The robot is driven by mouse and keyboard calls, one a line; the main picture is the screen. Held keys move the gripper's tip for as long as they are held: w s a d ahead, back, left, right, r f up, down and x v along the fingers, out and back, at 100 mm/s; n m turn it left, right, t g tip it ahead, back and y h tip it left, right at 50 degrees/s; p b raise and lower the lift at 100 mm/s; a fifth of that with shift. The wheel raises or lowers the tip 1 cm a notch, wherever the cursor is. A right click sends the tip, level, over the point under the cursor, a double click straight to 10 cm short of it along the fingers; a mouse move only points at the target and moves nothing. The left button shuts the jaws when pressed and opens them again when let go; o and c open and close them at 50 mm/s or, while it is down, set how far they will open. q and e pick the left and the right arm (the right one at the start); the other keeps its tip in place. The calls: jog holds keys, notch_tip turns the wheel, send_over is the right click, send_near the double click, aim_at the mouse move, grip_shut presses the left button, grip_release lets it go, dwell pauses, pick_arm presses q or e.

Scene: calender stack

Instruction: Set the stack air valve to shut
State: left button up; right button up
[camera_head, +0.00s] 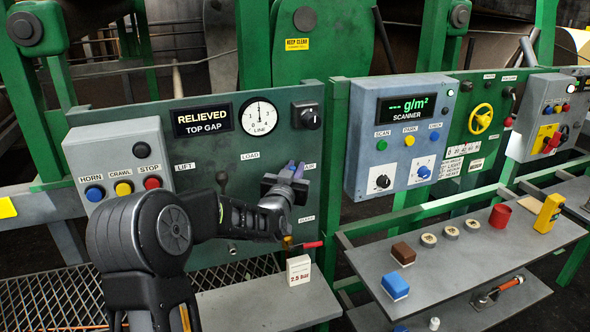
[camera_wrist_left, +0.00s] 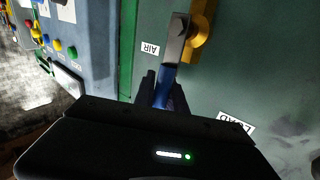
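The stack air valve shows in the left wrist view as a brass-yellow body (camera_wrist_left: 203,28) with a grey lever (camera_wrist_left: 177,40) ending in a blue grip (camera_wrist_left: 163,84). The AIR label (camera_wrist_left: 150,49) is beside it, upside down in that view. My left gripper (camera_wrist_left: 164,92) has its fingers on both sides of the blue grip, with no clear gap. In the head view the left gripper (camera_head: 293,171) is at the green panel, left of the AIR label (camera_head: 310,166). It hides the valve body there. My right gripper is not in view.
Left of my arm is a grey box (camera_head: 115,160) with HORN, CRAWL and STOP buttons. A LINE gauge (camera_head: 260,116) and black knob (camera_head: 307,116) are above. A red-handled lever (camera_head: 312,245) is below. The scanner box (camera_head: 400,130) stands to the right.

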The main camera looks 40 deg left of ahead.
pick_arm(q)
grip_shut()
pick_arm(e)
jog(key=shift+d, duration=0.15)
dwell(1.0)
